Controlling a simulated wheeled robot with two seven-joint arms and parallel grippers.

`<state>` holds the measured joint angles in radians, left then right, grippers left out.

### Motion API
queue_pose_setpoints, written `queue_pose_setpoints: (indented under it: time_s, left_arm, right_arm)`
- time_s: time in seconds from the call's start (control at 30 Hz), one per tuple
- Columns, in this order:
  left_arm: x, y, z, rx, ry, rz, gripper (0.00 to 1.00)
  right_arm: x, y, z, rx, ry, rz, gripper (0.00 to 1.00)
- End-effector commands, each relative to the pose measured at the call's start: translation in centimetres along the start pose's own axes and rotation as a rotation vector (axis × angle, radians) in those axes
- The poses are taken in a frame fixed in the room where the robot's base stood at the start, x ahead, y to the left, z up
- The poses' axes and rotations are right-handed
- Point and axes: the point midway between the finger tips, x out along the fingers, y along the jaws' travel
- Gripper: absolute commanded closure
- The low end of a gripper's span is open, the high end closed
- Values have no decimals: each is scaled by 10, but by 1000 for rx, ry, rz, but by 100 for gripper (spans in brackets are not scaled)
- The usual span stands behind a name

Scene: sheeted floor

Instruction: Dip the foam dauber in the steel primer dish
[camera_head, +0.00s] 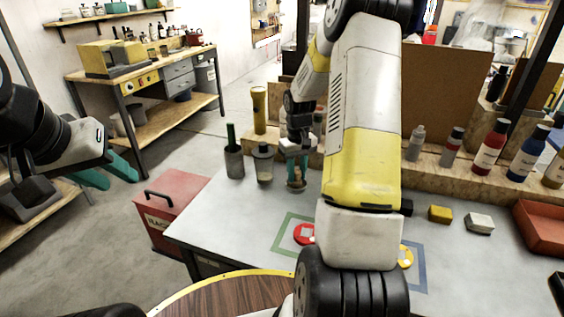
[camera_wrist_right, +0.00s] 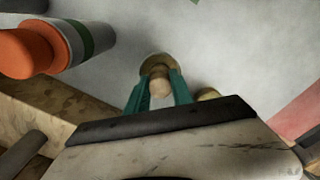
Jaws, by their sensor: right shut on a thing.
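My right gripper (camera_head: 297,168) reaches down at the back of the grey worktable, its teal fingers closed on the tan foam dauber (camera_head: 297,172). In the right wrist view the dauber (camera_wrist_right: 159,82) sits between the two fingertips (camera_wrist_right: 159,90). The small round primer dish (camera_head: 297,187) is directly below the dauber, and part of its rim (camera_wrist_right: 150,58) shows around the dauber in the wrist view. I cannot tell whether the dauber's foam end touches the primer. My left gripper (camera_head: 107,172) is open and empty, left of the table and off its surface.
A grey cup with a green handle (camera_head: 234,160) and a lidded jar (camera_head: 263,163) stand left of the dish. A yellow torch (camera_head: 259,110) stands behind. A red disc (camera_head: 305,234) lies nearer. Bottles (camera_head: 490,147) line the right shelf. My right arm hides mid-table.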

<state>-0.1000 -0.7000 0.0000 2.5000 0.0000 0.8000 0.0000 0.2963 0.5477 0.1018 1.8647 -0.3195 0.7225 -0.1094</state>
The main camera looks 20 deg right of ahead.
Motion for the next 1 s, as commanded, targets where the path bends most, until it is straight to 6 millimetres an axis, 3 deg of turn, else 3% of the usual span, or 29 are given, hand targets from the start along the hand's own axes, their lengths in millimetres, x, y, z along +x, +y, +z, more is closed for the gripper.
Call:
queue_pose_setpoints:
  time_s: [1.0]
  left_arm:
    - [0, 0, 0, 0, 0, 0, 64]
  right_arm:
    - [8, 0, 0, 0, -1, 0, 100]
